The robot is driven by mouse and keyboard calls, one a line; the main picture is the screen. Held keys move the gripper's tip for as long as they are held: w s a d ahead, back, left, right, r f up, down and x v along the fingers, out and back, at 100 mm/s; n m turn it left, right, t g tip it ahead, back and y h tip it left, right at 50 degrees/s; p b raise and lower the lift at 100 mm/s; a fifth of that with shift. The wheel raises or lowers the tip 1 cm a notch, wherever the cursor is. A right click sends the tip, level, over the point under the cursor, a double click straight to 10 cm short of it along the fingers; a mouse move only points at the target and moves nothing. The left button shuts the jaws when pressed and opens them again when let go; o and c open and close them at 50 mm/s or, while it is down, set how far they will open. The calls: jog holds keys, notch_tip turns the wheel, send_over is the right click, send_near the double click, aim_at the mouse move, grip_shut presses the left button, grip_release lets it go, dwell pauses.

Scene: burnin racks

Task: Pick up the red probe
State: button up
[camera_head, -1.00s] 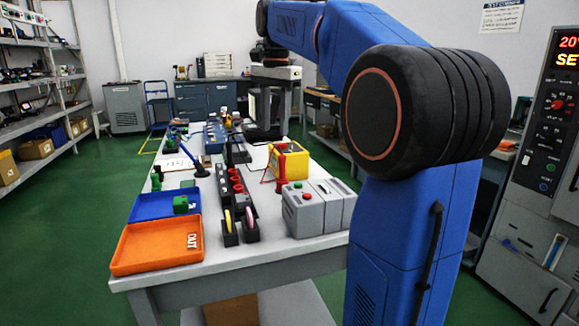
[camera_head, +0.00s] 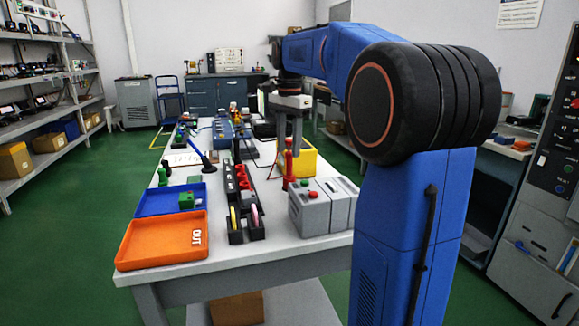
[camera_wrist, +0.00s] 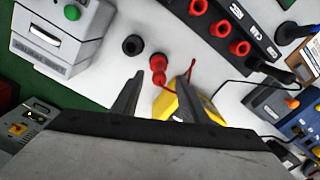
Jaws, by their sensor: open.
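The red probe (camera_head: 288,168) stands upright on the white bench, beside the yellow meter (camera_head: 308,160). In the wrist view the red probe (camera_wrist: 158,68) shows from above, with a thin red lead running from it toward the yellow meter (camera_wrist: 198,108). My gripper (camera_head: 293,147) points down over the probe. In the wrist view my gripper (camera_wrist: 160,79) is open, with one finger on each side of the probe's line. The jaws hold nothing, and I cannot tell the exact height gap.
A grey box with buttons (camera_head: 312,210) stands close in front of the probe. A black rack (camera_head: 243,190) with red pieces stands to its left. A small round black piece (camera_wrist: 132,45) is close to the probe. An orange tray (camera_head: 160,243) and a blue tray (camera_head: 165,203) lie left.

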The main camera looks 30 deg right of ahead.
aim_at(289, 174)
jog(key=shift+w+d+f, duration=0.1)
jog(key=shift+f, duration=1.6)
jog(key=shift+d+f, duration=0.1)
jog(key=shift+f, duration=1.55)
grip_shut()
